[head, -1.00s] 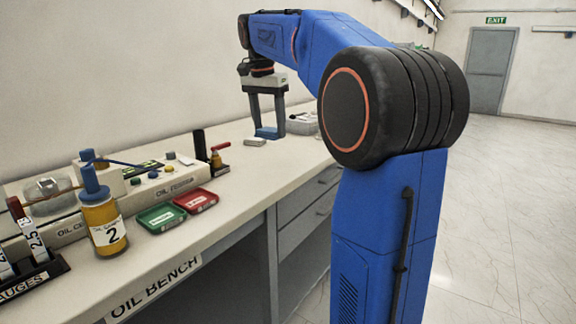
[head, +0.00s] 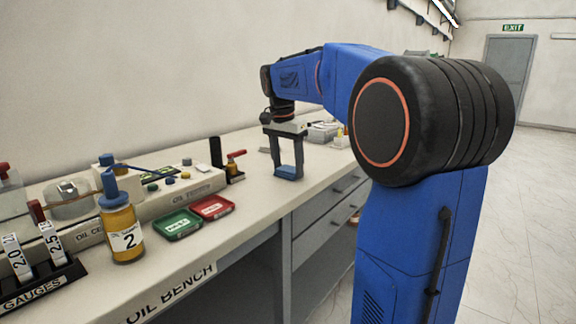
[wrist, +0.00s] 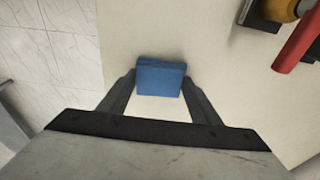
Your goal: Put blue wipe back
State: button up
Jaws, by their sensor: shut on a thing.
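The blue wipe (wrist: 160,77) is a small flat blue block between the fingertips of my gripper (wrist: 158,80) in the wrist view. In the head view my gripper (head: 288,170) points down over the far part of the oil bench, shut on the blue wipe (head: 288,173). The wipe is close to the bench's front edge there. I cannot tell whether it touches the bench top.
The oil bench (head: 255,205) carries a red-handled valve (head: 235,158), red (head: 212,207) and green (head: 177,223) trays, an oil sample bottle (head: 122,235) and a gauge rack (head: 45,285). A grey container (head: 322,132) stands behind my gripper. Bench top between trays and gripper is clear.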

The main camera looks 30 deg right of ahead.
aim_at(284, 171)
jog(key=o, duration=1)
notch_tip(284, 171, up, 12)
jog(key=a, duration=0.1)
jog(key=shift+s+a, duration=0.3)
jog(key=shift+a, duration=0.05)
